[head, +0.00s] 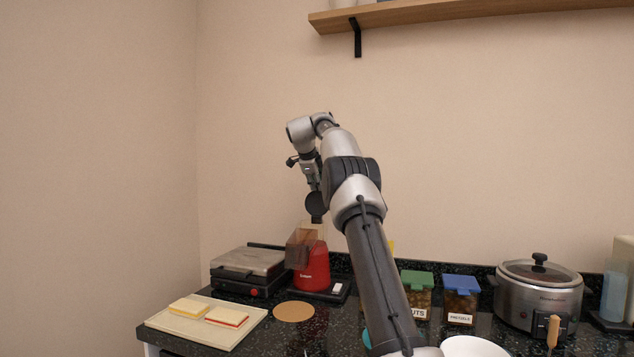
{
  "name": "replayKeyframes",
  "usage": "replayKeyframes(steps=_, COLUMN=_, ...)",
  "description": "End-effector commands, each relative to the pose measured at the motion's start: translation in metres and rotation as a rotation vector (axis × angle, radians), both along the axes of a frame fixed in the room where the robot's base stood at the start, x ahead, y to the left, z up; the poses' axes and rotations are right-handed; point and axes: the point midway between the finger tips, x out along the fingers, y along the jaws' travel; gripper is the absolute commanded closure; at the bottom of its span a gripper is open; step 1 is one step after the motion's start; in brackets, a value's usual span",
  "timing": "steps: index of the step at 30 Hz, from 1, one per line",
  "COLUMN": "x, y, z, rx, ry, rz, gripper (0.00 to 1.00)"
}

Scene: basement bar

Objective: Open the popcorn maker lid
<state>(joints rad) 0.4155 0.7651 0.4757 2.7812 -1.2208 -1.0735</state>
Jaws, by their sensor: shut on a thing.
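The popcorn maker (312,270) is a red appliance standing on the dark counter, left of my arm. Its see-through brownish lid (299,252) shows at the upper left of the red body and looks tilted. My gripper (316,219) points down at the top of the popcorn maker and is shut on the lid, at its upper edge. The fingertips are small and partly hidden by the dark wrist, so the exact grip point is unclear.
A sandwich press (248,270) stands close on the left. A board (205,322) with sandwiches and a round brown mat (294,311) lie in front. Green-lidded (418,281) and blue-lidded (461,287) containers, a slow cooker (540,298) and a white bowl (473,347) are right. A wooden shelf (450,12) hangs above.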

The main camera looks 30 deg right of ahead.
Motion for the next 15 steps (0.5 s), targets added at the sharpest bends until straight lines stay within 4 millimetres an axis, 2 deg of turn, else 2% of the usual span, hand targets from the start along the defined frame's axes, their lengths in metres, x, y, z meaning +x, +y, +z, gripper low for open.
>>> replayKeyframes(steps=2, x=0.0, y=-0.001, z=-0.003, rx=0.003, ry=0.007, rz=-0.002, gripper=0.86)
replayKeyframes(steps=7, x=-0.003, y=0.005, z=0.004, rx=0.002, ry=0.003, rz=0.0, gripper=0.86)
replayKeyframes(steps=15, x=-0.027, y=0.035, z=0.047, rx=-0.001, ry=-0.002, rz=0.001, gripper=0.86)
